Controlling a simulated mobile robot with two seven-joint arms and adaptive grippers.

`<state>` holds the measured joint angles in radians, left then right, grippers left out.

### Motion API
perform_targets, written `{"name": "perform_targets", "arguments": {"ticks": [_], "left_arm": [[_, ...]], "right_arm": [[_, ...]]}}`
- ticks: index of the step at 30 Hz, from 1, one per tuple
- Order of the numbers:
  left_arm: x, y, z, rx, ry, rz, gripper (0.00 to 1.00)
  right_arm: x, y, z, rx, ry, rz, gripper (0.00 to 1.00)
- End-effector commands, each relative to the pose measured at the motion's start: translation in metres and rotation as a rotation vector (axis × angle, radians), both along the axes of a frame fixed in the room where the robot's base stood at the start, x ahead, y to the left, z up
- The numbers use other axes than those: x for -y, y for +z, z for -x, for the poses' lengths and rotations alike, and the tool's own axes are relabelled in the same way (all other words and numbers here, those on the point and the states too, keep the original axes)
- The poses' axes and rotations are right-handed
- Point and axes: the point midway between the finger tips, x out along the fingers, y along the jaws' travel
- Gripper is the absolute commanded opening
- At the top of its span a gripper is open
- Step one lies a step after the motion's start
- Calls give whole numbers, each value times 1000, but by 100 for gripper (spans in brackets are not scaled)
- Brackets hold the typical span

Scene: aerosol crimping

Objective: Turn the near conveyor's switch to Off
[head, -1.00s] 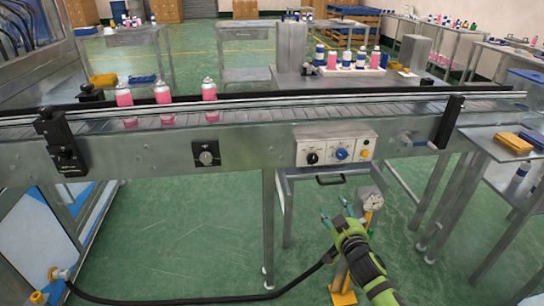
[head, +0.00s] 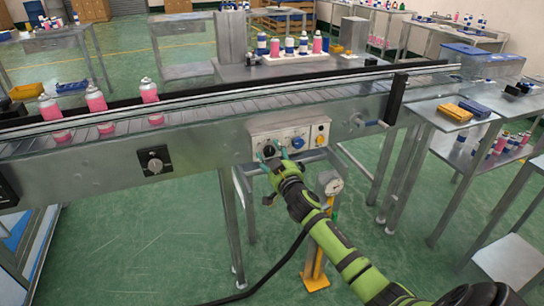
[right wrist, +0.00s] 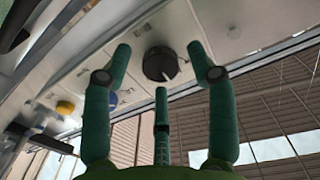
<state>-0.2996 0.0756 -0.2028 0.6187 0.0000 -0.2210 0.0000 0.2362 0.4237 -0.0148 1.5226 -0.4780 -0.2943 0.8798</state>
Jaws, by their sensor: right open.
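A black rotary knob (head: 269,150) sits on the grey control box (head: 303,131) on the near conveyor's (head: 200,146) side. In the right wrist view the knob (right wrist: 159,64) is round and dark with a pale pointer mark. My right gripper (head: 276,160) is open in front of it. In the right wrist view its green fingers (right wrist: 160,62) spread to either side of the knob, with a third finger below; I cannot tell whether any touch it. Its setting label is not readable. My left gripper is not in view.
A blue knob (head: 297,142) and a yellow button (head: 320,139) sit beside the black knob. Another dial (head: 155,161) is farther left on the conveyor side. Pink cans (head: 96,99) stand on the belt.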

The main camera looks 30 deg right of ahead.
Motion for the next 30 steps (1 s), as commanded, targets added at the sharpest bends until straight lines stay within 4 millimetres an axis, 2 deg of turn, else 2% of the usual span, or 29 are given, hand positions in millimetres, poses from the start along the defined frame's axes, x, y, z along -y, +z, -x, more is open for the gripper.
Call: {"name": "perform_targets", "arguments": {"ticks": [5,6,8,9,10,22,30], "left_arm": [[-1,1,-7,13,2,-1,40],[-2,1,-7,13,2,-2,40],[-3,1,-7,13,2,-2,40],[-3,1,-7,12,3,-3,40],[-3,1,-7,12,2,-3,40],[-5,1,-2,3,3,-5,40],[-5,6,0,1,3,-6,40]], "right_arm": [[0,0,0,0,0,1,58],[0,0,0,0,0,1,50],[0,0,0,0,0,1,26],[0,0,0,0,0,1,10],[0,0,0,0,0,1,2],[0,-1,0,-10,0,35,2],[0,-1,0,-48,0,189,2]]}}
